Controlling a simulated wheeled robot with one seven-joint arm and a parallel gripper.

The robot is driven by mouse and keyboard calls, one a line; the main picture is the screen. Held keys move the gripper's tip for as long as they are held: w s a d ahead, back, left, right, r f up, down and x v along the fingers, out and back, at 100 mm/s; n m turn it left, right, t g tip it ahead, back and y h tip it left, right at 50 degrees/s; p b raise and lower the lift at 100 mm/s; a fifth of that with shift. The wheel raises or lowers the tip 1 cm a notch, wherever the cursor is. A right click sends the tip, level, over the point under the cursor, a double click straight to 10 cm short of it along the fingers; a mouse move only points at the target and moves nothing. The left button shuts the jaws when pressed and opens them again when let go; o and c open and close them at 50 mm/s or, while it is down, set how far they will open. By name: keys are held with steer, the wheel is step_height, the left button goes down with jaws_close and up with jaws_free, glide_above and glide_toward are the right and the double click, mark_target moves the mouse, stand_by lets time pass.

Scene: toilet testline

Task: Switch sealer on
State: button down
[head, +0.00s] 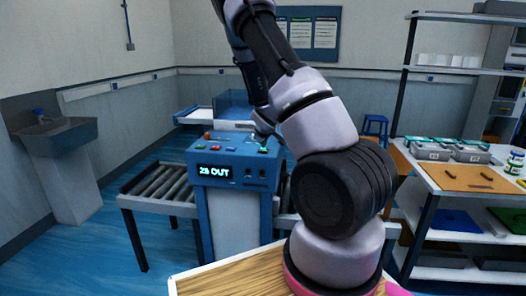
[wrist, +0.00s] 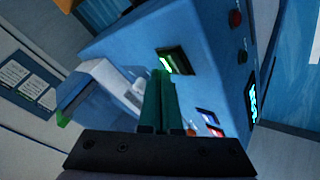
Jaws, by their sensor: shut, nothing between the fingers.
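The sealer (head: 235,172) is a blue machine with a sloped control top. Its lit front display (head: 214,172) reads something like "28 OUT". A dark rocker switch with a green lit part (wrist: 174,61) sits on the panel in the wrist view; its green glow (head: 264,148) also shows in the head view. My gripper (head: 263,138) is over the right side of the panel. In the wrist view my gripper (wrist: 161,73) is shut and empty, its teal fingertips at the near edge of the switch. I cannot tell whether they touch it.
Red buttons (wrist: 236,18) and small coloured switches (wrist: 208,117) sit elsewhere on the panel. A roller conveyor (head: 160,186) adjoins the sealer on the left. A shelf bench (head: 470,205) with trays stands at the right, a sink (head: 55,135) at far left.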

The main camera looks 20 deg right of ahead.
mark_target(264, 151)
steer(key=shift+r, duration=3)
steer(key=s+a+r+m+y, duration=0.2)
steer(key=s+a+r+m, duration=0.15)
steer(key=s+r, duration=0.5)
steer(key=s+a+r+m+y, duration=0.1)
steer(key=s+a+r+m, duration=0.3)
steer(key=s+r, duration=0.5)
steer(key=s+a+r+y, duration=0.1)
steer(key=s+a+r, duration=0.1)
steer(key=s, duration=0.4)
steer(key=s+a+r, duration=0.3)
steer(key=s+a, duration=0.2)
steer(key=s, duration=0.1)
steer(key=s+a+r+m+g+y, duration=0.1)
steer(key=s+a+r, duration=0.1)
steer(key=s, duration=0.4)
steer(key=shift+a+r+y, duration=0.3)
steer(key=shift+a, duration=0.55)
